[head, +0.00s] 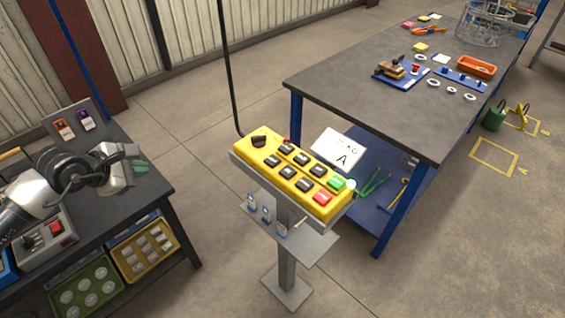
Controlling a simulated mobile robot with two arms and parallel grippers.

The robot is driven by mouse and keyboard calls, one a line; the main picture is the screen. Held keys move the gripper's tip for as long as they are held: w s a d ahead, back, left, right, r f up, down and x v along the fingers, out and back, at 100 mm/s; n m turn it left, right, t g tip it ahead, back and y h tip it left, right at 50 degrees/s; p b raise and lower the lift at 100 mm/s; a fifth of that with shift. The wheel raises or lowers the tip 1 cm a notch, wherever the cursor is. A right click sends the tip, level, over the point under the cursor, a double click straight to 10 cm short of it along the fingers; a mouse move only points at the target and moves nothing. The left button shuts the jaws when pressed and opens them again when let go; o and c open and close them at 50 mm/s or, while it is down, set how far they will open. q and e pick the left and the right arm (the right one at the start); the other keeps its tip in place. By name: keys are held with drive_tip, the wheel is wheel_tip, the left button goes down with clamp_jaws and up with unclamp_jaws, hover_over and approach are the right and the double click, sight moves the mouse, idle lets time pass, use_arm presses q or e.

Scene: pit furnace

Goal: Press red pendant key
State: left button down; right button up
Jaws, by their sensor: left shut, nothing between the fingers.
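The yellow pendant (270,160) lies in a grey holder on top of a post in the middle of the head view. Its red key (322,198) is at the near right end, beside a green key (337,183). Several dark keys and a black knob (259,141) fill the rest of its face. My left gripper (138,161) is above the dark bench at the left, shut and empty, apart from the pendant with a clear gap between them. The red key is unobstructed. My right gripper is not in view.
A black cable (228,70) rises from the pendant's far left end. A white card marked A (338,147) stands behind it. A large grey-topped table (400,100) stands at the back right. The dark bench (150,190) carries a switch box (45,243).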

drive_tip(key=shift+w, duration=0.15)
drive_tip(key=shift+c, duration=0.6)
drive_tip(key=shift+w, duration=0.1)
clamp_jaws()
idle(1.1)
